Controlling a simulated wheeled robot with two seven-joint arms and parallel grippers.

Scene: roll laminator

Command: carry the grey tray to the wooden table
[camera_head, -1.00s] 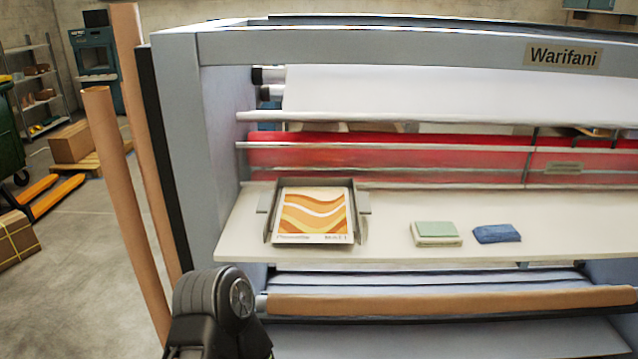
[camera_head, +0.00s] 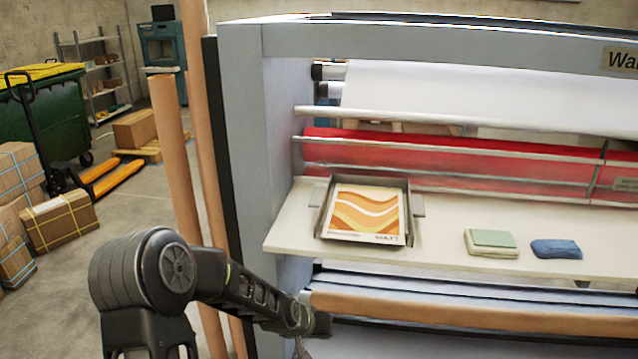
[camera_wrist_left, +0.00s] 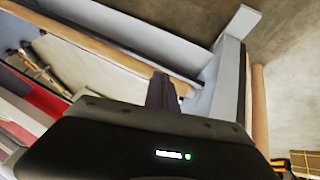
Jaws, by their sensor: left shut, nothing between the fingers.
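The grey tray (camera_head: 408,226) rests on the pale shelf (camera_head: 455,255) of the laminator, at the shelf's left end. It has a small handle on each side, and a sheet with orange and white waves (camera_head: 364,211) lies in it. My left arm reaches in at the bottom of the head view, below and left of the tray. My left gripper shows in the left wrist view (camera_wrist_left: 163,92) as dark fingers, shut and empty, apart from the tray. My right gripper is not in view. I see no wooden table.
A green pad (camera_head: 492,241) and a blue cloth (camera_head: 556,249) lie right of the tray. Tall brown tubes (camera_head: 176,160) stand by the laminator's left side. Boxes (camera_head: 62,220), a pallet truck (camera_head: 118,178) and a green bin (camera_head: 55,120) are farther left, with open floor between.

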